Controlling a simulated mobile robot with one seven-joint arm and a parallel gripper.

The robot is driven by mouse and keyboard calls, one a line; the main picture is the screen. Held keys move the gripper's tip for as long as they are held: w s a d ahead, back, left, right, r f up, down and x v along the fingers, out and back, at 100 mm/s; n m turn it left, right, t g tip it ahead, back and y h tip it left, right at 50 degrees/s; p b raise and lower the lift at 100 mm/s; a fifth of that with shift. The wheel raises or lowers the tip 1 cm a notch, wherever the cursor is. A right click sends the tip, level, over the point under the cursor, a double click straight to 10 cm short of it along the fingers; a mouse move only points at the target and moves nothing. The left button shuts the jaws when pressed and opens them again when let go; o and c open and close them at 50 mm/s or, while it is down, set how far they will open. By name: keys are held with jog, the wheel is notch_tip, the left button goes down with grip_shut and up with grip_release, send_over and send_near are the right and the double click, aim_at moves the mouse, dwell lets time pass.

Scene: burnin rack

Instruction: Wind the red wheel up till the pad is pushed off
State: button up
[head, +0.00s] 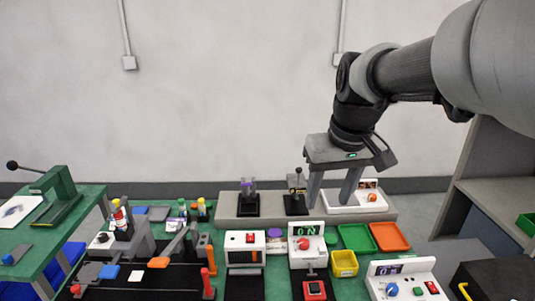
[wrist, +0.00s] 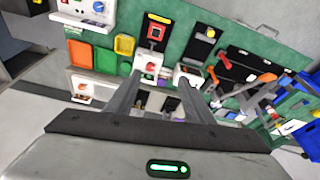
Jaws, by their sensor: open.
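A white box with a green-lit display reading "ON" (head: 308,231) stands at front middle. A red round knob (head: 304,243), possibly the red wheel, is on its face; it also shows in the wrist view (wrist: 151,68). A red square piece (head: 314,289) sits on the black plate before the box; I cannot tell whether it is the pad. Another orange-red knob (head: 372,197) is on a white unit on the rear shelf. My gripper (head: 329,206) is open and empty, fingers down over the rear shelf, behind the display box and apart from its knob.
A yellow bin (head: 344,263), green tray (head: 355,238) and orange tray (head: 390,237) lie right of the display box. A white unit with a blue knob (head: 392,289) is at front right. Small black fixtures (head: 296,204) stand on the grey shelf (head: 228,212) left of my fingers.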

jog(key=w+f+n+g+p, duration=0.15)
jog(key=w+f, duration=0.35)
jog(key=w, duration=0.7)
jog(key=n+g, duration=0.1)
jog(key=g, duration=0.1)
send_over(304, 241)
notch_tip(304, 241, down, 9)
jog(key=shift+h, duration=0.3)
notch_tip(304, 241, down, 16)
jog(key=shift+s+a+f+p, duration=0.1)
jog(key=shift+f+p, duration=0.15)
jog(key=shift+p, duration=0.05)
jog(key=c, duration=1)
jog(key=shift+c, duration=0.2)
